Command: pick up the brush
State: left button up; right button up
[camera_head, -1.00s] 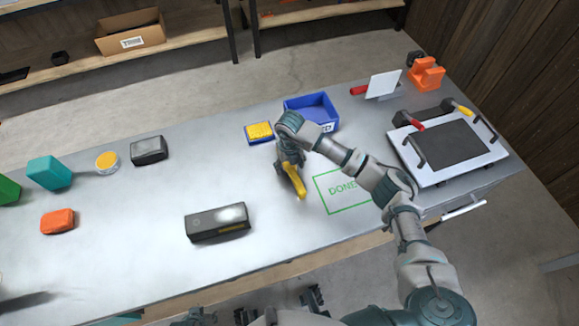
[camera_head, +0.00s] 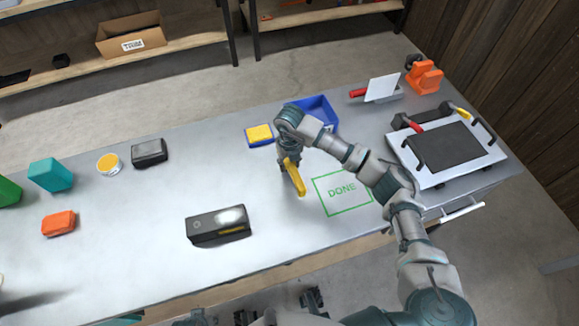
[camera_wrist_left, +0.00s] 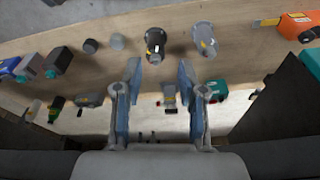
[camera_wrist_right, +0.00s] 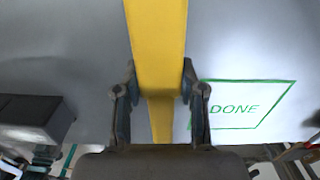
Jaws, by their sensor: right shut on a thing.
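The brush (camera_head: 294,178) shows as a long yellow bar over the grey bench, left of the green DONE outline (camera_head: 342,192). My right gripper (camera_head: 288,160) is shut on it from above. In the right wrist view the yellow brush (camera_wrist_right: 157,30) runs between the two fingers of my right gripper (camera_wrist_right: 157,80) and past the top edge. Its bristles are not visible, and I cannot tell whether it touches the bench. My left gripper (camera_wrist_left: 159,70) shows in the left wrist view, open and empty, with a wooden shelf holding several items beyond it.
A black box (camera_head: 218,225) lies left of the brush. A blue bin (camera_head: 318,106) and a yellow-topped blue block (camera_head: 259,135) are behind my right gripper. A white framed panel with handles (camera_head: 430,176) is at the right. The DONE area is clear.

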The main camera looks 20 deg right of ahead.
pick_arm(q)
jog(key=p+x, duration=0.2)
jog(key=x, duration=0.4)
jog(key=shift+f, duration=0.15)
pick_arm(e)
jog(key=s, duration=0.5)
jog(key=s+a+r, duration=0.1)
jog(key=s, duration=0.4)
jog(key=s+a, duration=0.1)
jog(key=s, duration=0.5)
jog(key=shift+a+r, duration=0.1)
jog(key=shift+r, duration=0.3)
pick_arm(q)
jog(key=shift+s+d, duration=0.1)
